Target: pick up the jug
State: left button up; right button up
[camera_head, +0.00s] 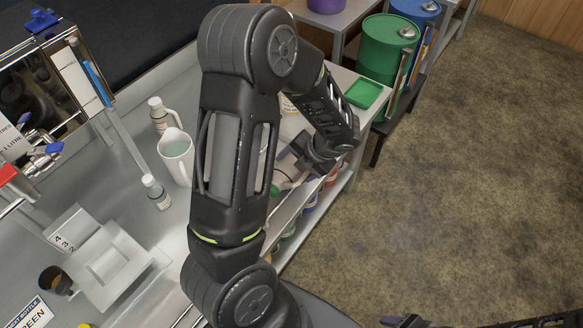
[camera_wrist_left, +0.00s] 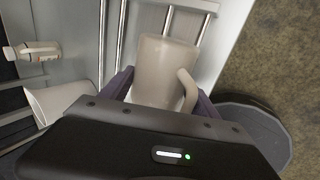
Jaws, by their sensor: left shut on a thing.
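A pale cream jug (camera_wrist_left: 164,66) with a side handle sits between the purple-grey fingers of my left gripper (camera_wrist_left: 163,98) in the left wrist view. The gripper is shut on it. In the head view, my left gripper (camera_head: 300,158) is at the counter's right edge, and the jug (camera_head: 286,175) shows only partly behind my arm. A second pale jug (camera_head: 176,154) with greyish contents stands on the counter, left of my arm. It also shows at the left of the wrist view (camera_wrist_left: 57,99). A dark piece at the head view's bottom right seems to be my right gripper (camera_head: 402,321); its jaws are unclear.
A green tray (camera_head: 363,93) lies beyond my gripper, near a green drum (camera_head: 383,52). Shelves with jars sit under the counter edge. The floor (camera_head: 470,170) at right is clear.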

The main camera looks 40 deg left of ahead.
aim_at(291, 160)
pick_arm(q)
jog(key=shift+r, duration=0.1)
grip_shut()
jog(key=shift+r, duration=1.8)
jog(key=w+d+b, duration=0.2)
jog(key=d, duration=1.6)
jog(key=shift+w+f, duration=0.15)
jog(key=shift+a, duration=0.1)
jog(key=w+r+n+h, duration=0.3)
jog(key=w+n+h, duration=0.2)
jog(key=n, duration=1.2)
jog(key=w+r+n+h, duration=0.3)
jog(key=w+n+h, duration=0.2)
jog(key=n, duration=1.2)
jog(key=shift+w+r+n+t+h, duration=0.15)
jog(key=shift+r+n+t+h, duration=0.2)
jog(key=shift+h, duration=0.45)
